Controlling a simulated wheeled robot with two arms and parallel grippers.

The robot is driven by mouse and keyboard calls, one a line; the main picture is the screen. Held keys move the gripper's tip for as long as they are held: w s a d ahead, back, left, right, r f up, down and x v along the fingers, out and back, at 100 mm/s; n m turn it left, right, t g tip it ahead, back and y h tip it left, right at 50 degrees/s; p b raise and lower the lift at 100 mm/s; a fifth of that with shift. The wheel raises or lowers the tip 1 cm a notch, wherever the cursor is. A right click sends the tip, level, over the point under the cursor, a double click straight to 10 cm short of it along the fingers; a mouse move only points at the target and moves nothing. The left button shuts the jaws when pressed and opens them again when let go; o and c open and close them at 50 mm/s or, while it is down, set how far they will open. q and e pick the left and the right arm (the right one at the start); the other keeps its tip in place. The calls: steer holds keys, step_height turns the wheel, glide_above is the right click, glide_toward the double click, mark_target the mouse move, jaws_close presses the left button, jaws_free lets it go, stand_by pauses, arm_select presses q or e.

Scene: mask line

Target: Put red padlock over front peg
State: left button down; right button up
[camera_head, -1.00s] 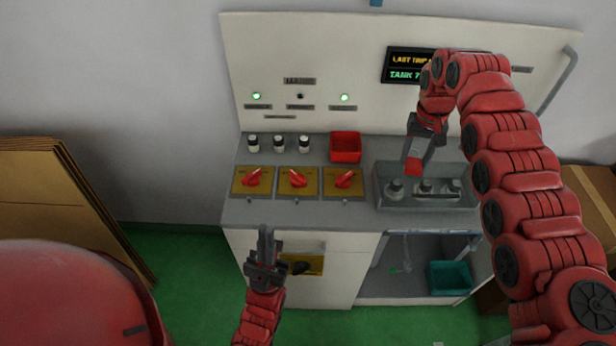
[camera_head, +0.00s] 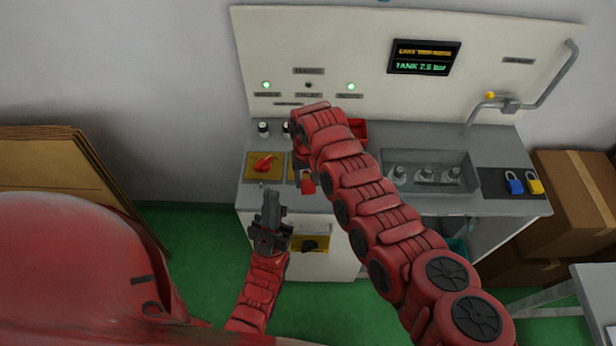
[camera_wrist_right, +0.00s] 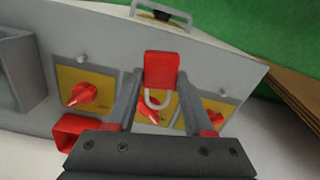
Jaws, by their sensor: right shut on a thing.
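The red padlock (camera_wrist_right: 162,70) hangs between the fingers of my right gripper (camera_wrist_right: 160,76), its grey shackle toward the palm. My right gripper is shut on its body. In the head view the red padlock (camera_head: 308,187) shows at the middle yellow plate near the panel's front edge; my right arm covers most of the gripper. Small grey pegs stand in front of the plates: one on the left (camera_head: 262,185), also seen in the wrist view (camera_wrist_right: 222,93), and another there (camera_wrist_right: 81,58). The padlock hides the middle peg area. My left gripper (camera_head: 270,207) is low before the cabinet, seen edge-on.
Red switch handles sit on yellow plates (camera_head: 254,172). A red bin (camera_wrist_right: 72,130) is behind them. A grey tray (camera_head: 430,188) with bottles is at right, beside blue (camera_head: 514,186) and yellow (camera_head: 535,186) padlocks. Cardboard boxes (camera_head: 575,190) stand at far right.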

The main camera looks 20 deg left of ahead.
mark_target(308, 199)
steer(key=shift+f+b, duration=0.75)
steer(key=shift+f, duration=0.65)
steer(key=shift+f+b, duration=0.6)
steer(key=shift+f, duration=0.05)
stand_by(0.4)
steer(key=shift+f+b, duration=0.4)
steer(key=shift+f, duration=0.05)
steer(key=shift+f+b, duration=0.55)
steer(key=shift+f+b, duration=0.3)
stand_by(0.5)
